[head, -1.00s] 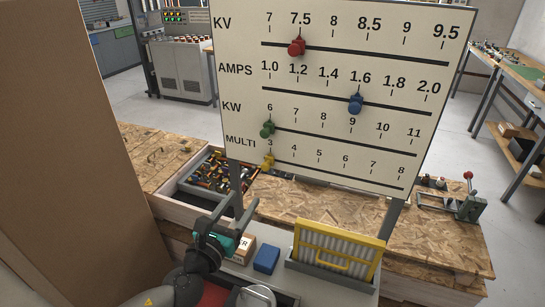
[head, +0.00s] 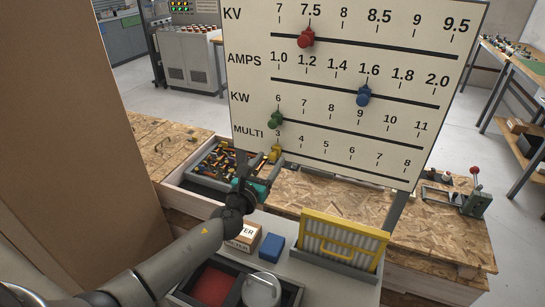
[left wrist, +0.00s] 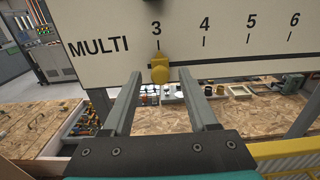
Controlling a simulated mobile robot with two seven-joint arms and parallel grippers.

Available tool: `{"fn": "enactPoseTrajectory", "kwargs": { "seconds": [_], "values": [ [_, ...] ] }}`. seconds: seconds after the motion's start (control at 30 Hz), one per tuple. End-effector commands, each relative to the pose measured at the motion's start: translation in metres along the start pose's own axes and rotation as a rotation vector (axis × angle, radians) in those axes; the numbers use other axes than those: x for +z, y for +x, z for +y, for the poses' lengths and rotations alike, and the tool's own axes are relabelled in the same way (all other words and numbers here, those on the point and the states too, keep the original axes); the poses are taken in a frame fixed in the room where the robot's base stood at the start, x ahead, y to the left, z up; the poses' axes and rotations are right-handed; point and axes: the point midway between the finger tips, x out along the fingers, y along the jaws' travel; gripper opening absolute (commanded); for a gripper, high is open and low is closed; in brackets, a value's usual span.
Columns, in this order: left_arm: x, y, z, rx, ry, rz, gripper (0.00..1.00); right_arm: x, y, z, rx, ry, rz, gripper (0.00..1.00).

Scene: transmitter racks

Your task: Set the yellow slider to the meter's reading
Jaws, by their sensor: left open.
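The white slider board (head: 340,75) stands upright with rows marked KV, AMPS, KW and MULTI. The yellow slider (head: 275,153) is on the MULTI row at the 3 mark. It also shows in the left wrist view (left wrist: 159,70), just beyond and between my open fingers. My left gripper (head: 262,172) is open, just below and in front of the yellow slider; no contact shows. Its fingers appear in the left wrist view (left wrist: 157,85), one on each side of the knob. The meter's reading is not visible in these frames. My right gripper is not in view.
A red slider (head: 306,37), a blue slider (head: 364,95) and a green slider (head: 275,119) sit on the rows above. A yellow-framed filter (head: 342,240), a blue box (head: 271,247) and a cardboard box (head: 243,236) stand below the board.

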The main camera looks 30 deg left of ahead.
Motion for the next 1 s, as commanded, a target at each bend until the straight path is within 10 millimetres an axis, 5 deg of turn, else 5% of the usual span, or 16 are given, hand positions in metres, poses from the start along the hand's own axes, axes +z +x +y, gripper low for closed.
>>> {"fn": "enactPoseTrajectory", "kwargs": {
  "seconds": [0.23, 0.63, 1.0],
  "values": [
    [0.0, 0.023, -0.001, 0.0, -0.001, -0.001, 0.59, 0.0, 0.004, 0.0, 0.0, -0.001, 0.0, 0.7],
    [0.0, 0.028, 0.0, -0.001, -0.001, 0.0, 0.59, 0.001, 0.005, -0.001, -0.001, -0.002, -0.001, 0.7],
    [0.0, 0.028, 0.0, 0.0, 0.0, 0.0, 0.19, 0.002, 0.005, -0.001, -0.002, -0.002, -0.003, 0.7]
  ]
}}
